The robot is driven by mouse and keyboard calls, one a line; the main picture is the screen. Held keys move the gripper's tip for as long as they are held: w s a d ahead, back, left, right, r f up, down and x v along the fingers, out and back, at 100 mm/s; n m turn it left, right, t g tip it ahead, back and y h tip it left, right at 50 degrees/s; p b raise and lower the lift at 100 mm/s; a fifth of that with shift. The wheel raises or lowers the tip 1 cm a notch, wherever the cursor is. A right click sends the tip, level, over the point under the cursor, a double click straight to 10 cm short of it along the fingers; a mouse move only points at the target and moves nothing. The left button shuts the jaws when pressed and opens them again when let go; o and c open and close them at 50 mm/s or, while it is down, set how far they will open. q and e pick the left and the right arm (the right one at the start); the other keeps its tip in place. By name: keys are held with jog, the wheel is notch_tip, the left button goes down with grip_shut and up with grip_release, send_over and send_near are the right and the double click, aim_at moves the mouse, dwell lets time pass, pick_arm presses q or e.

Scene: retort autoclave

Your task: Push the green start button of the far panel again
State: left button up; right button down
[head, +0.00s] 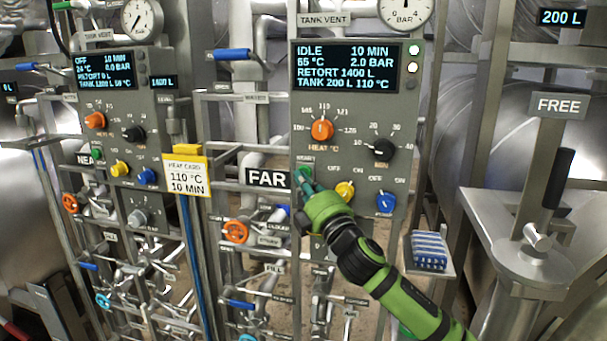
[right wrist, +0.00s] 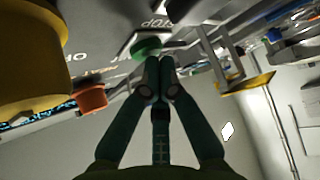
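The far panel (head: 345,215) is a grey box marked by a FAR sign (head: 267,178). Its display (head: 345,67) reads IDLE, 10 MIN, 2.0 BAR, RETORT 1400 L, TANK 200 L 110 °C. The green start button (head: 305,172) is at the panel's lower left, partly hidden by my right gripper (head: 309,183). In the right wrist view the green button (right wrist: 147,45) is just beyond the fingertips (right wrist: 160,66). These are shut together and empty; I cannot tell whether they touch the button. My left gripper is not in view.
A yellow knob (head: 345,190) and a blue knob (head: 386,202) sit right of the button. Above are an orange heat knob (head: 322,130) and a black knob (head: 383,149). The near panel (head: 125,95) stands left, with a heat card (head: 187,176) between.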

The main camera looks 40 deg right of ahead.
jog(key=shift+w+d, duration=0.2)
jog(key=shift+d, duration=0.1)
dwell(0.4)
jog(key=shift+s+a, duration=0.7)
jog(key=shift+a, duration=0.05)
jog(key=shift+a, duration=0.1)
jog(key=shift+s+a+p, duration=0.45)
jog(key=shift+s+a, duration=1.15)
jog(key=shift+a, duration=0.2)
jog(key=shift+f, duration=0.1)
